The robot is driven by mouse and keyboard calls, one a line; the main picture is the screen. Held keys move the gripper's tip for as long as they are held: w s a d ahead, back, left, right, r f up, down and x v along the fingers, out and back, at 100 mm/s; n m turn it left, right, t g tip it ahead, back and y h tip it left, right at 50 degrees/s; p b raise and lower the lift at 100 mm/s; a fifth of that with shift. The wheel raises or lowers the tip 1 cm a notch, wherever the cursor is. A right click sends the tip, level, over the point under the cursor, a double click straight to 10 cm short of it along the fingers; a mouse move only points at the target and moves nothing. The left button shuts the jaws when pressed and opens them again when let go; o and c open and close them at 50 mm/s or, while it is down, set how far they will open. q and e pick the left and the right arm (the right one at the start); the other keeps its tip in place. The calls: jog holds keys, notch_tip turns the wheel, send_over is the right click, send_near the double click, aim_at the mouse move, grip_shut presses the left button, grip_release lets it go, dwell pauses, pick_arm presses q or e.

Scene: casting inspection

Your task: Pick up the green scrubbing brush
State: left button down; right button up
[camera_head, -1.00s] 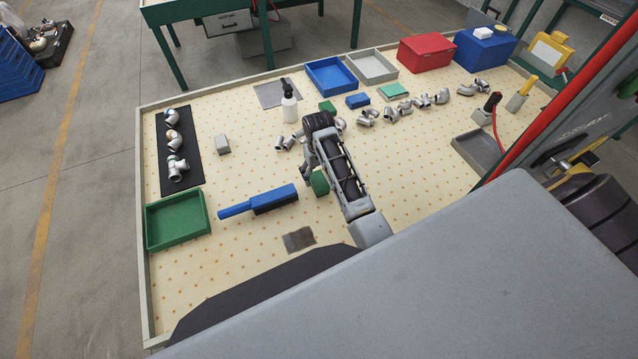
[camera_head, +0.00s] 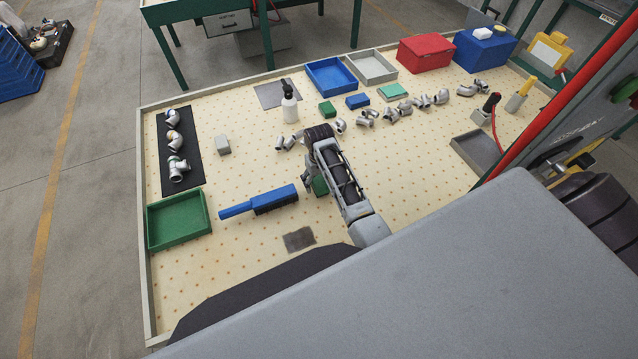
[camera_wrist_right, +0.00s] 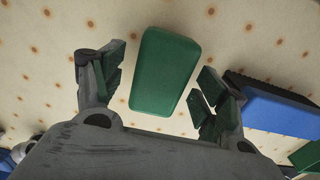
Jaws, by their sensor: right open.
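The green scrubbing brush (camera_head: 320,187) lies on the pegboard-patterned table top, partly hidden by my right arm in the head view. In the right wrist view it is a rounded green block (camera_wrist_right: 165,70), with no bristles showing. My right gripper (camera_wrist_right: 161,82) is open, with one dark-padded finger on each side of the brush. A gap shows between each finger and the brush. In the head view the right gripper (camera_head: 311,186) is mostly hidden behind its own arm. My left gripper is not in view.
A blue brush with dark bristles (camera_head: 259,202) lies left of the gripper. A green tray (camera_head: 178,222), a small green block (camera_head: 327,109), a white bottle (camera_head: 289,104) and several metal pipe fittings stand around. The front-left table area is mostly clear.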

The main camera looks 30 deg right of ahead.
jog(key=shift+f, duration=0.95)
jog(key=c, duration=1.2)
